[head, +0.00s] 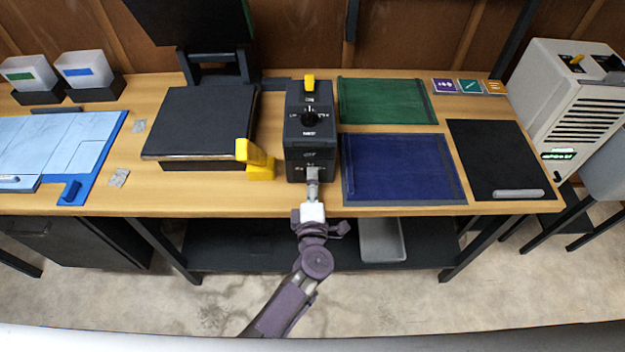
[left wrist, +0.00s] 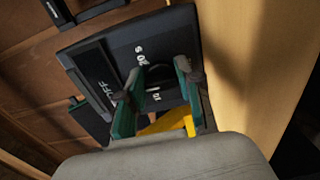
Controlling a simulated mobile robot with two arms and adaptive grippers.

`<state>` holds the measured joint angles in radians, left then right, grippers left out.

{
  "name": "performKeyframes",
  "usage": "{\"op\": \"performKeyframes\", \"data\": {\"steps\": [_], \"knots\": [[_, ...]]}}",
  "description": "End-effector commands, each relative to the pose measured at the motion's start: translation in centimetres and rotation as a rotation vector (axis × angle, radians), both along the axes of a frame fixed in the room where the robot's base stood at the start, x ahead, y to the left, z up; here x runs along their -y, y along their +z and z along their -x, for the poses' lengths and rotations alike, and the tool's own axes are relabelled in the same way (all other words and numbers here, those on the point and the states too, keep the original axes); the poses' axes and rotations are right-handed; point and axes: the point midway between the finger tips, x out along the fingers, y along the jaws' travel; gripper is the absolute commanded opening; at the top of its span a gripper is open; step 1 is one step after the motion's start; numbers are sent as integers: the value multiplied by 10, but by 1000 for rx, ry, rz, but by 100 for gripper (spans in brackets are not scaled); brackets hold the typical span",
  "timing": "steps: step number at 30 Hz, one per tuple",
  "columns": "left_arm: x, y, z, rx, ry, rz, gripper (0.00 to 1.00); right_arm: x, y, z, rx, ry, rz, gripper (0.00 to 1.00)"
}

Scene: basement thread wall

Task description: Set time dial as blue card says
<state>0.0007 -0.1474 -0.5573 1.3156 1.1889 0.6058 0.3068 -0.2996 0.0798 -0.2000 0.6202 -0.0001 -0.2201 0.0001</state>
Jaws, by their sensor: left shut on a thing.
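The control box (head: 294,145) is black and stands mid-table, with a yellow lever (head: 309,82) and a black knob (head: 310,118) on top. In the left wrist view its dark face (left wrist: 95,85) bears white markings, including "OFF", partly hidden. My left gripper (head: 313,178) is at the box's front face. The wrist view shows its two teal fingers (left wrist: 157,88) shut on a dark dial (left wrist: 158,72) there. The dial's pointer and setting cannot be made out. A white card with a blue stripe (head: 84,71) stands in a black holder at the back left; its writing is unreadable. My right gripper is not in view.
A yellow piece (head: 257,161) stands close left of the box, beside a black machine (head: 200,120). Green (head: 385,100) and blue (head: 405,168) mats lie to the right. A white card with a green stripe (head: 28,73) stands at far left.

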Motion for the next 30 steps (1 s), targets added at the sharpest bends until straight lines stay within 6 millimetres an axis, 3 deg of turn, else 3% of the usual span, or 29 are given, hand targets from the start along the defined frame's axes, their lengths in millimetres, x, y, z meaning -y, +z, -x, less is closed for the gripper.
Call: {"op": "performKeyframes", "data": {"steps": [1,2,6,15,19,30], "knots": [[-1,2,-1,5,5,0,0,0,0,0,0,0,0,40],[-1,2,-1,5,5,1,38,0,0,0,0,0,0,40],[-1,2,-1,4,4,1,60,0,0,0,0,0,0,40],[0,1,0,1,1,1,60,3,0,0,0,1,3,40],[0,0,11,-1,1,2,60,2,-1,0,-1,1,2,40],[-1,1,86,-1,2,1,60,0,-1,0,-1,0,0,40]]}}
